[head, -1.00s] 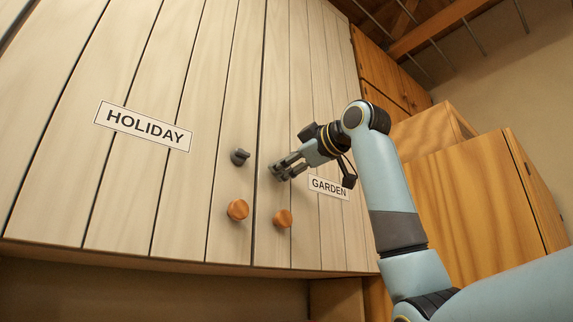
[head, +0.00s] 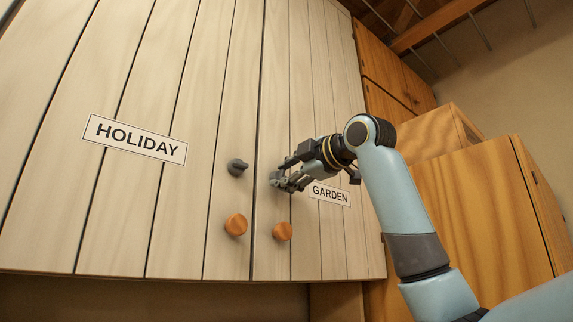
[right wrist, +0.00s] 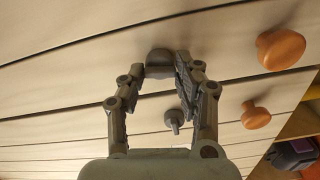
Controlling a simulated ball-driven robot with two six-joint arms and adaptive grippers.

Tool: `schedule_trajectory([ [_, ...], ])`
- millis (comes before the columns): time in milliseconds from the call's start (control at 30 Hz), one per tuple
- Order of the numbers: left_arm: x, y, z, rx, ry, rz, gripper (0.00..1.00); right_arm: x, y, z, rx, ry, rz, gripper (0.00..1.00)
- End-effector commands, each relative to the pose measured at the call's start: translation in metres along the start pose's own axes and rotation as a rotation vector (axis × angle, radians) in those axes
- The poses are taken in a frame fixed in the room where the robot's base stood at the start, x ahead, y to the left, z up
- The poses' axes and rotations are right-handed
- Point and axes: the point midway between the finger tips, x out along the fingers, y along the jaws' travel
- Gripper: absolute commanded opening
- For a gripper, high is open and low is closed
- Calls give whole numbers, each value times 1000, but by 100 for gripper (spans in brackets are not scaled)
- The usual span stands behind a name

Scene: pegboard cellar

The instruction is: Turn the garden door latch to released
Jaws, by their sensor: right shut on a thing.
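The garden door (head: 303,110) is a pale plank door with a white GARDEN label (head: 330,194). My right gripper (head: 277,180) is at this door, left of the label and above the door's round wooden knob (head: 282,231). In the right wrist view its fingertips (right wrist: 162,70) are closed on the grey garden door latch (right wrist: 159,57). In the head view the fingers mostly hide this latch, and I cannot read its angle. My left gripper is not in view.
The holiday door (head: 180,90) is on the left, with its HOLIDAY label (head: 135,138). Its dark latch (head: 237,167) and wooden knob (head: 236,224) sit close beside my right gripper. Wooden cabinets (head: 470,200) stand at the right, behind my arm.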

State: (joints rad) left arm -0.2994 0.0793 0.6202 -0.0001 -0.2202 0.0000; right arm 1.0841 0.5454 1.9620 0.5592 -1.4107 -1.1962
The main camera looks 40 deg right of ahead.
Motion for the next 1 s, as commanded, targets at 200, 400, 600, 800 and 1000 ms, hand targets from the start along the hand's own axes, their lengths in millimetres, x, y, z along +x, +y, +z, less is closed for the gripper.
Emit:
schedule_trajectory([
  [200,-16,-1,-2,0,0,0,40,0,1,0,-120,0,-3,1],
  [400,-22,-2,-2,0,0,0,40,0,0,0,-180,1,-2,1],
  [600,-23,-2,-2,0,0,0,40,0,-2,0,-201,1,-2,1],
  [800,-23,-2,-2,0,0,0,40,0,-2,0,-202,1,-3,1],
  [1000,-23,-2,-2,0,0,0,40,0,-2,0,-201,1,-3,45],
])
